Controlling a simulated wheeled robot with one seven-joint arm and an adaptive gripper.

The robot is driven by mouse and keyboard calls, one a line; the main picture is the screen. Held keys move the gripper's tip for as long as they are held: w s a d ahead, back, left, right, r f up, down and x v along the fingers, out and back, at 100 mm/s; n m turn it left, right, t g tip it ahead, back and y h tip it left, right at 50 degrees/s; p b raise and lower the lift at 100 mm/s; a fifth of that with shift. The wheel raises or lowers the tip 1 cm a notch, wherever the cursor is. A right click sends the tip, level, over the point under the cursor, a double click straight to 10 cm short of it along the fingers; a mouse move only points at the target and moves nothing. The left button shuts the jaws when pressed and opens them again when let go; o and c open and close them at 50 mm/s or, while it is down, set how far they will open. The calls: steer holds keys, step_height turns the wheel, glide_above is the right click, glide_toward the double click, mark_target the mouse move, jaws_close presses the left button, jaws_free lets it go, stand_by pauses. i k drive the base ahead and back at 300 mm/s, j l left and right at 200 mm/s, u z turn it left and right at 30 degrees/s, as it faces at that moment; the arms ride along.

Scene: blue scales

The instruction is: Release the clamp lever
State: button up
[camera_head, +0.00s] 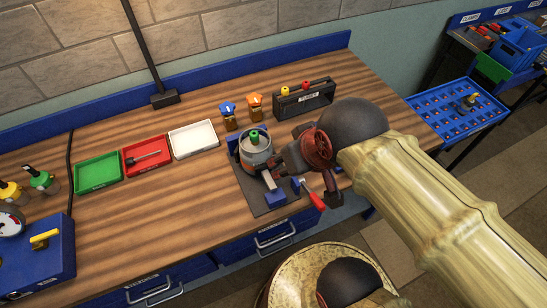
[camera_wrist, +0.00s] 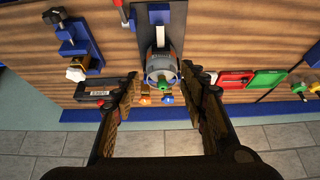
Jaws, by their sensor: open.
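The clamp lever with a red handle (camera_head: 316,200) stands at the front right of a dark base plate (camera_head: 247,193); in the wrist view a red piece of it (camera_wrist: 118,4) shows at the top edge. On the plate sits a grey round housing (camera_head: 256,153) with a green top (camera_head: 254,135); the housing (camera_wrist: 158,72) also shows in the wrist view. My gripper (camera_head: 281,163) is beside the housing, left of and above the red handle in the picture. In the wrist view my gripper (camera_wrist: 164,84) has its fingers wide apart, with nothing held between them.
Green (camera_head: 97,173), red (camera_head: 147,155) and white (camera_head: 194,139) trays lie left of the plate.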

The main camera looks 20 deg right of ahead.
mark_target(315, 198)
steer(key=k+j, duration=0.25)
steer(key=j, duration=0.15)
steer(key=k+j+z, duration=0.1)
steer(key=k+j, duration=0.15)
steer(key=j, duration=0.2)
steer(key=k+j, duration=0.3)
steer(key=j+z, duration=0.05)
steer(key=j, duration=0.05)
